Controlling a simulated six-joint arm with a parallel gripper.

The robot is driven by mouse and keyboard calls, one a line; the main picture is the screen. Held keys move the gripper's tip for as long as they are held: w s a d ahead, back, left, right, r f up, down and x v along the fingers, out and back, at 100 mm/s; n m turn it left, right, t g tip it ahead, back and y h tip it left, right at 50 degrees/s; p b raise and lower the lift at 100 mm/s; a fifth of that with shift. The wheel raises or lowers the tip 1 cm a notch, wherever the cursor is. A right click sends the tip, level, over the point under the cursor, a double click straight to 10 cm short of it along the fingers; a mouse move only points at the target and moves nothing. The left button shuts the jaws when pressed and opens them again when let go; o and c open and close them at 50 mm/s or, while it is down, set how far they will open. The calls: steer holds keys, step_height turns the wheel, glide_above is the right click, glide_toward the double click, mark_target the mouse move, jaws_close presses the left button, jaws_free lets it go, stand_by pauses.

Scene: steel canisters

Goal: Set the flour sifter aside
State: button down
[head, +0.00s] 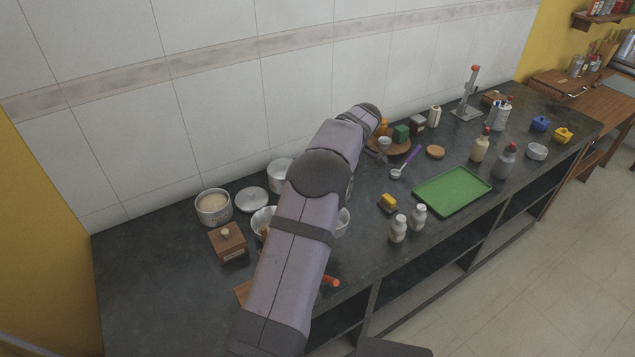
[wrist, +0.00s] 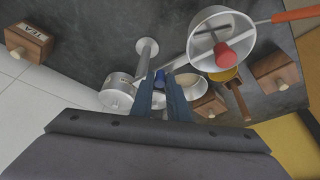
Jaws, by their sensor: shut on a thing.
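The flour sifter is a pale metal cup (wrist: 207,24) with a rod across it, a red knob and an orange-red handle, large at the upper right of the wrist view. The exact grip point is hard to see. The fingers are hidden behind my arm in the head view.
An open canister (head: 213,208), a loose lid (head: 253,200) and a wooden box (head: 228,243) stand left of my arm. A lidded canister (head: 280,176) is near the wall. The counter's left end is clear.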

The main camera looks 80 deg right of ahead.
steer(key=shift+s+d+r+n+y+p, duration=0.1)
steer(key=shift+s+d+n+y+p, duration=0.25)
steer(key=shift+n+p, duration=0.75)
steer(key=shift+s+d+r+n+y+p, duration=0.1)
steer(key=shift+s+d+n+y+p, duration=0.2)
steer(key=shift+n+p, duration=0.75)
steer(key=shift+d+f+p, duration=0.15)
steer(key=shift+d+p, duration=0.1)
steer(key=shift+p, duration=0.8)
steer(key=c, duration=1.7)
jaws_free()
steer(key=shift+r+p, duration=2.7)
steer(key=shift+r, duration=2.3)
